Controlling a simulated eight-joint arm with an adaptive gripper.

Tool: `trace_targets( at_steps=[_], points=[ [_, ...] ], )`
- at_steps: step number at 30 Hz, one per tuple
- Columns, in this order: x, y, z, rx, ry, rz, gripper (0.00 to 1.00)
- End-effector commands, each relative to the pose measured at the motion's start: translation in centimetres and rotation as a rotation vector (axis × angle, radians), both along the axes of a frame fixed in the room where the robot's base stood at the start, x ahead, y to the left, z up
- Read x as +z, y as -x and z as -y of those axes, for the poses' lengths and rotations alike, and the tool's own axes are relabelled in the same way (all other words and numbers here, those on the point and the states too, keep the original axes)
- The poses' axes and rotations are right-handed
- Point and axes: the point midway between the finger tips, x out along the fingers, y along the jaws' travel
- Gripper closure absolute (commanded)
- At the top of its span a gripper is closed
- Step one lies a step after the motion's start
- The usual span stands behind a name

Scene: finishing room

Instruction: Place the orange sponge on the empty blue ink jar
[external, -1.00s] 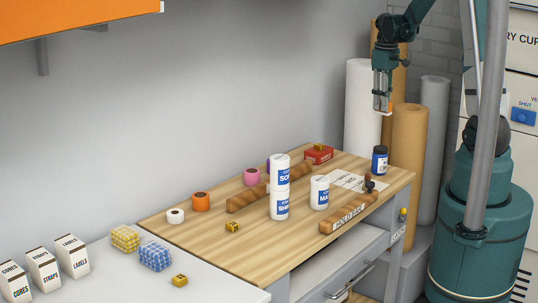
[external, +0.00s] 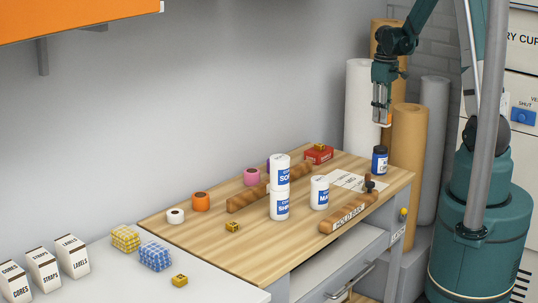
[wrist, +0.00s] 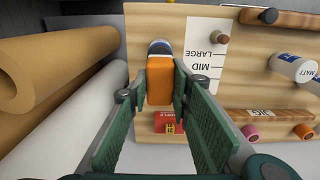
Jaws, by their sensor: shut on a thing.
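My gripper (external: 382,116) is shut on the orange sponge (wrist: 160,80); a thin edge of the sponge shows below the fingertips in the external view. The blue ink jar (external: 380,161) stands upright at the right back corner of the wooden bench, on the side nearest my arm. The sponge is in the air above the jar, with a clear gap between them in the external view. In the wrist view the dark jar (wrist: 159,46) shows just past the sponge's far end and is partly hidden by it.
A size sheet (external: 349,181) lies beside the jar. A red box (external: 318,155) with a small yellow cube on it stands nearby. White canisters (external: 279,188) stand mid-bench, two of them stacked. Tall paper rolls (external: 408,137) stand behind the bench's right end.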

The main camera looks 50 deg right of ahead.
Motion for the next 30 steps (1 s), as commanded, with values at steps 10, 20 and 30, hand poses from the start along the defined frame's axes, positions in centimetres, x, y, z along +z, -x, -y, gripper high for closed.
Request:
trace_targets(
  at_steps=[10,20,30],
  points=[
    [-3.9,0.0,0.0,0.0,0.0,0.0,0.89],
    [-4.5,0.0,0.0,0.0,0.0,0.0,0.89],
    [-5.4,0.0,0.0,0.0,0.0,0.0,0.89]
  ],
)
